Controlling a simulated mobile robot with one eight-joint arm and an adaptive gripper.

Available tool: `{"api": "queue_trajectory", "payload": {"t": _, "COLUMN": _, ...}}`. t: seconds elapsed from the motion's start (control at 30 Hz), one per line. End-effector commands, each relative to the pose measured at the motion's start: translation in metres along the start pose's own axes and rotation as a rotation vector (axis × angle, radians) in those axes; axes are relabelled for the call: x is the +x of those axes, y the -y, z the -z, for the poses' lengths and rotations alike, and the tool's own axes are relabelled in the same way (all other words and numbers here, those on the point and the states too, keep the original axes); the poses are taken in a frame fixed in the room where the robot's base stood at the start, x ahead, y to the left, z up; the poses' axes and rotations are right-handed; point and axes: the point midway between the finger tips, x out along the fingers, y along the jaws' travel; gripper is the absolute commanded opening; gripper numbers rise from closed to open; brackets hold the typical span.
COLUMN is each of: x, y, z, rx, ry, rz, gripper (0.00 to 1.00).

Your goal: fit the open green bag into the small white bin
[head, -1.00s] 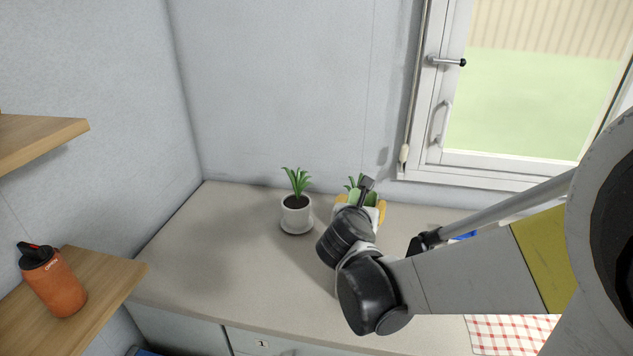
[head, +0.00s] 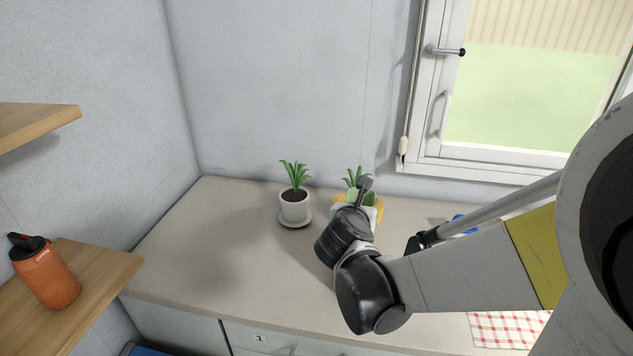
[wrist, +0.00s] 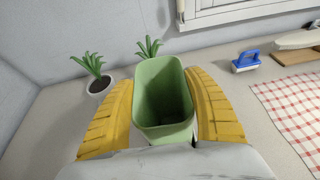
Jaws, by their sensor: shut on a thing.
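The green bag (wrist: 162,80) stands open-mouthed in the wrist view, its dark inside showing from above. My gripper (wrist: 162,100) is shut on it, with one yellow finger along each side. In the head view my gripper (head: 359,203) is above the back of the counter, and bits of the green bag (head: 374,198) show around my wrist. I cannot make out the small white bin in either view; the space beneath the bag is hidden by the bag and my gripper.
A potted plant (head: 294,204) stands left of my gripper, and a second plant (wrist: 148,48) is just behind the bag. The counter's left part (head: 205,245) is clear.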

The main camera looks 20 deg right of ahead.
Motion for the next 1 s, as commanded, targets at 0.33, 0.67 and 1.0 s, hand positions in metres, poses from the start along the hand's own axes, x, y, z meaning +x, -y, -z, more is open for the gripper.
{"api": "queue_trajectory", "payload": {"t": 0.33, "x": 0.004, "y": 0.000, "z": 0.009, "rx": 0.000, "ry": 0.000, "rz": 0.000, "gripper": 0.36}}
{"api": "queue_trajectory", "payload": {"t": 0.67, "x": 0.007, "y": 0.000, "z": 0.017, "rx": 0.000, "ry": 0.000, "rz": 0.000, "gripper": 0.36}}
{"api": "queue_trajectory", "payload": {"t": 1.0, "x": 0.010, "y": 0.000, "z": 0.025, "rx": 0.000, "ry": 0.000, "rz": 0.000, "gripper": 0.36}}
